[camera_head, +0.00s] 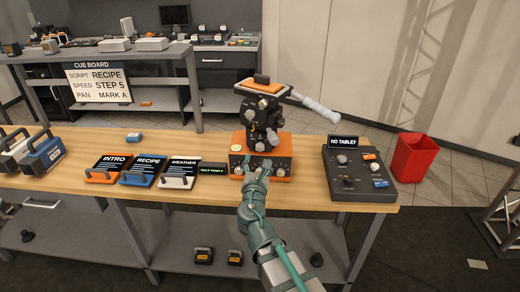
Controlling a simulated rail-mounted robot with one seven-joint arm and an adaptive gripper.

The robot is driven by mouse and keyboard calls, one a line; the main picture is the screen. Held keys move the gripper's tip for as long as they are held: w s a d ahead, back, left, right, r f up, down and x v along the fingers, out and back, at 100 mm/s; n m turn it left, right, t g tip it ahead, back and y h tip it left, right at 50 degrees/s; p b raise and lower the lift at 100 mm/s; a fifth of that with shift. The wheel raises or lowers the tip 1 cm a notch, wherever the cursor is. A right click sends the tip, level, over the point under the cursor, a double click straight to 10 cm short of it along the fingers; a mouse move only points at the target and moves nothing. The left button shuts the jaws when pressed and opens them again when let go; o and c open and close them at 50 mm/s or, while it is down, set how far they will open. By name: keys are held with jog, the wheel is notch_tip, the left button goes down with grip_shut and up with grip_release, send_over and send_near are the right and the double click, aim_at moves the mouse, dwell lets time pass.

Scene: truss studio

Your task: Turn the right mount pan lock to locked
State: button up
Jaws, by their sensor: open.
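The mount (264,112) is a dark head with several knobs and a grey pan handle (314,107) reaching right. It stands on an orange base box (281,163) with dark knobs on its front, at the middle of the wooden table. My gripper (259,164) is open at the front of the orange base, in front of its lower middle. It hides part of the base front. I cannot tell whether it touches a knob. The pan lock cannot be told apart from the other knobs at this size, and its position is not readable.
A dark control panel (360,189) with a "NO TABLET" sign stands right of the mount. Orange, blue and white cards, INTRO (107,169), RECIPE (145,171) and WEATHER (181,174), lie left. A red bin (413,158) stands beyond the table's right end. A cue board (99,80) stands behind.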

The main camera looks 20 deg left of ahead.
aim_at(260, 149)
jog(key=x, duration=0.8)
jog(key=shift+p, duration=0.35)
jog(key=shift+c, duration=0.4)
grip_shut()
